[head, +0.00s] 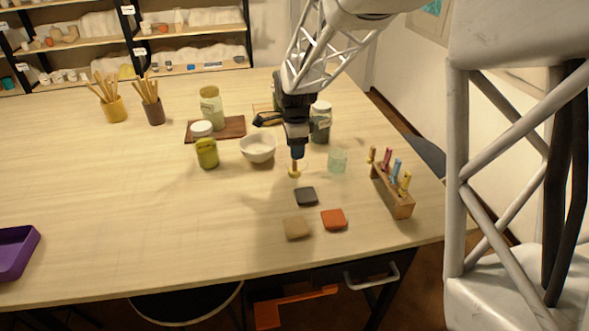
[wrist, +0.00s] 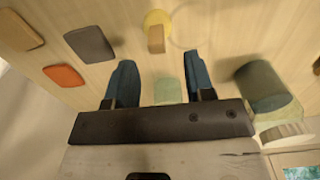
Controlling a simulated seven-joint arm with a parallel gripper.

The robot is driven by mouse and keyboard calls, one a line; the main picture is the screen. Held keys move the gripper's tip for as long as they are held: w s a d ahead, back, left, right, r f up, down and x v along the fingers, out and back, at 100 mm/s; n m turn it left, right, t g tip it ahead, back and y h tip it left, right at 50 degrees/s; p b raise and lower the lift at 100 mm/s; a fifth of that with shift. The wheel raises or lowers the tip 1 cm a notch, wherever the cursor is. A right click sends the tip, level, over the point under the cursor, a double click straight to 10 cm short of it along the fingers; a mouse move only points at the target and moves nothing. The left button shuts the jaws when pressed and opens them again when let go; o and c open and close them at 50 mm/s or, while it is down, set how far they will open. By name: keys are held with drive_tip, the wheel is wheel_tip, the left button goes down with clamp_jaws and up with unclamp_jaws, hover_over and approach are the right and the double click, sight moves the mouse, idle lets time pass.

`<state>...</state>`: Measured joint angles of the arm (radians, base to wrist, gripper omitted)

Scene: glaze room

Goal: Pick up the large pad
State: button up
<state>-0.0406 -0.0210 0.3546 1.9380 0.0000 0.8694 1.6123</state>
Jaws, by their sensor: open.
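A round yellow pad (head: 294,174) with a short wooden handle lies on the table just below my gripper (head: 297,152). It also shows in the wrist view (wrist: 156,17), beyond the fingertips. My gripper (wrist: 160,62) is open and empty, its blue-grey fingers apart, with the yellow pad outside them. Three flat square pieces, dark grey (head: 306,196), orange (head: 333,219) and tan (head: 297,228), lie nearer the front edge. I cannot tell for certain which piece is the large pad.
A pale green translucent cup (head: 338,160) and a peg rack (head: 393,190) stand to the right. A white bowl (head: 258,149) and an olive jar (head: 207,153) stand to the left, a lidded jar (head: 321,122) behind. A purple tray (head: 14,253) sits far left.

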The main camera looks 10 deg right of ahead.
sight(294, 170)
drive_tip(key=shift+f, duration=0.5)
drive_tip(key=shift+s+a+f, duration=0.15)
drive_tip(key=shift+f, duration=2.45)
clamp_jaws()
